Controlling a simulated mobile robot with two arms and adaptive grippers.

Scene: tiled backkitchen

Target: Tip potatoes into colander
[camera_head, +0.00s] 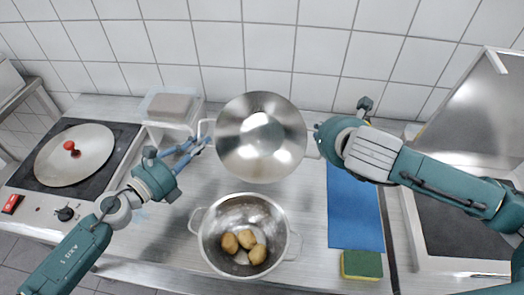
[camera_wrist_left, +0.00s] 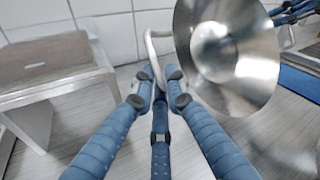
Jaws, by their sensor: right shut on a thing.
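A shiny steel pot (camera_head: 262,137) is held in the air, strongly tilted, above and behind the colander (camera_head: 203,238). I cannot tell whether its inside or its base faces me; no potatoes show on it. Several potatoes (camera_head: 246,240) lie in the colander, which stands on the counter. My left gripper (camera_head: 207,143) is closed at the pot's left handle. In the left wrist view the fingertips (camera_wrist_left: 160,78) meet around that handle (camera_wrist_left: 150,45), beside the pot (camera_wrist_left: 228,50). My right gripper (camera_head: 318,140) is shut on the pot's right handle, its fingers mostly hidden.
A hob with a round lid (camera_head: 75,155) with a red knob is at left. A small stand (camera_head: 172,108) is behind the left gripper. A blue cloth (camera_head: 354,215) and a yellow-green sponge (camera_head: 362,265) lie right of the colander. An open steel appliance (camera_head: 465,215) is at far right.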

